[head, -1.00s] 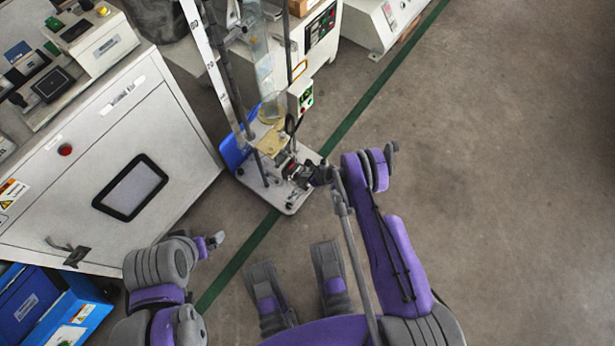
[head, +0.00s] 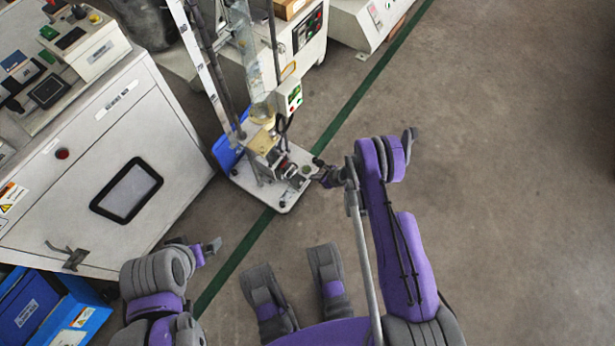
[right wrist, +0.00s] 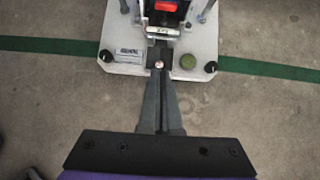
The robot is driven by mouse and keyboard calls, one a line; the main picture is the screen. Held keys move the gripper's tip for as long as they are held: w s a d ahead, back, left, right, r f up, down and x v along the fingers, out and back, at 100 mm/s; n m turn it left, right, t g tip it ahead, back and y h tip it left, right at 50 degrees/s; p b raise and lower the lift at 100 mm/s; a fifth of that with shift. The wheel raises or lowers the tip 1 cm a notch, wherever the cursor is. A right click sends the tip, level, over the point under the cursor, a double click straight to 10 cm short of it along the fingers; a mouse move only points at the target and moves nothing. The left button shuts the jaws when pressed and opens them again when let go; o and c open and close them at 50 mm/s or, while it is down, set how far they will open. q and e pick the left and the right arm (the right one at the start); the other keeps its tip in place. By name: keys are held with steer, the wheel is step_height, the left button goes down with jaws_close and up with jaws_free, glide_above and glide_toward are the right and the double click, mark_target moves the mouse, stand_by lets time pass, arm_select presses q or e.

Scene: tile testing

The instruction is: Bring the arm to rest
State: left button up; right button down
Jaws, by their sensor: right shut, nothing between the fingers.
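My right arm reaches forward in the head view. Its gripper (head: 322,172) is near the right edge of the test stand's white base plate (head: 290,196). In the right wrist view the two dark fingers of the right gripper (right wrist: 160,78) are together with nothing between them. Their tips overlap the near edge of the base plate (right wrist: 129,69) in that picture; I cannot tell the height gap.
The test stand carries a clear tube (head: 246,50) and a control box (head: 289,96). A white cabinet (head: 60,195) stands at the left, with blue bins (head: 32,308) below it. A green line (head: 345,112) crosses the floor. The floor at the right is clear.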

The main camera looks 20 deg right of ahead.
arm_select(q)
steer(key=shift+s+r, duration=0.1)
steer(key=shift+r, duration=0.15)
arm_select(e)
steer(key=shift+v, duration=1.35)
step_height(320, 180, up, 28)
steer(key=s+a+n+g+h, duration=0.1)
steer(key=s+a+n+h, duration=0.1)
steer(key=n, duration=1.1)
steer(key=s+r+n+h, duration=0.2)
steer(key=s+r+n, duration=0.45)
steer(key=s, duration=0.45)
steer(key=s+r+n+h, duration=0.1)
steer(key=s+r+n, duration=0.6)
steer(key=s, duration=0.4)
arm_select(q)
step_height(320, 180, up, 27)
steer(key=w+t+p, duration=0.1)
steer(key=p, duration=2.3)
arm_select(e)
step_height(320, 180, up, 26)
steer(key=n, duration=0.1)
steer(key=shift+w+r, duration=0.2)
steer(key=shift+w, duration=0.1)
